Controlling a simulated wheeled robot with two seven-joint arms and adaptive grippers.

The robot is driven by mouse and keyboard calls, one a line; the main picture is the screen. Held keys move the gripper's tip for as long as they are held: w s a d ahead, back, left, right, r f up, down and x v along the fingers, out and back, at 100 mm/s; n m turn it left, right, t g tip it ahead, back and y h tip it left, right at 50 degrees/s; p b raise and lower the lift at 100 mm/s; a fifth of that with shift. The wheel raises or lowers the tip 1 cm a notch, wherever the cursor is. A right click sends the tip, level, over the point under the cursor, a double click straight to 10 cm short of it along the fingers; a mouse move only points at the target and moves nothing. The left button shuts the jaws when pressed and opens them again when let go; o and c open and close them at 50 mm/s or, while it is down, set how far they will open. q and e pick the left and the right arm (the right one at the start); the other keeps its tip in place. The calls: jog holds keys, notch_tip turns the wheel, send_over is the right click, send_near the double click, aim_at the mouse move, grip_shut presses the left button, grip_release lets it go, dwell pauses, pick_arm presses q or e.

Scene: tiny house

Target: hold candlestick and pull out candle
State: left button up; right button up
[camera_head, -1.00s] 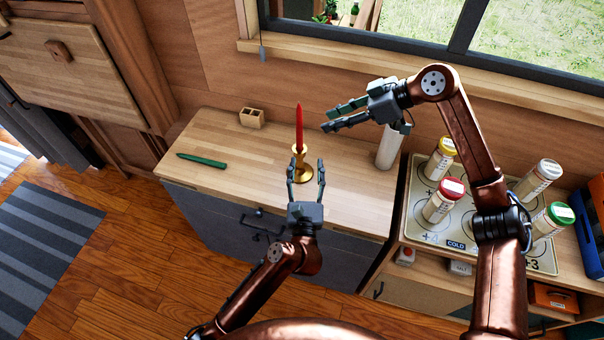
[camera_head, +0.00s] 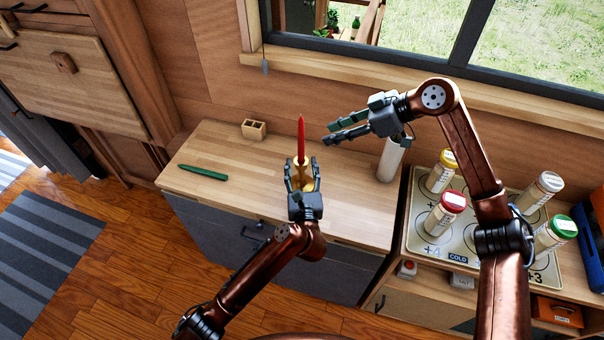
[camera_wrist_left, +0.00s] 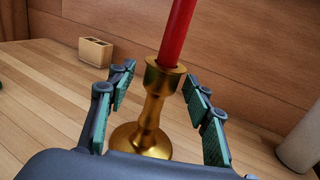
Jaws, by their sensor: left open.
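The brass candlestick (camera_head: 301,165) stands upright on the wooden counter, with the red candle (camera_head: 301,135) in its top. My left gripper (camera_head: 301,172) is open, its fingers on either side of the candlestick. In the left wrist view the candlestick (camera_wrist_left: 154,107) stands between the green-padded fingers, with gaps at both sides, and the red candle (camera_wrist_left: 176,32) rises from its cup. My right gripper (camera_head: 348,122) is to the right of the candle, its two fingers apart and pointing left toward it, with nothing between them.
A green pen-like object (camera_head: 203,172) lies on the counter at left. A small wooden holder (camera_head: 254,129) stands by the wall. A white cylinder (camera_head: 390,160) stands below my right gripper. Several jars, including a red-lidded one (camera_head: 446,213), stand on the stove at right.

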pick_arm(q)
jog(key=shift+w, duration=0.15)
jog(key=shift+c, duration=0.4)
grip_shut()
pick_arm(e)
jog(key=shift+o, duration=0.3)
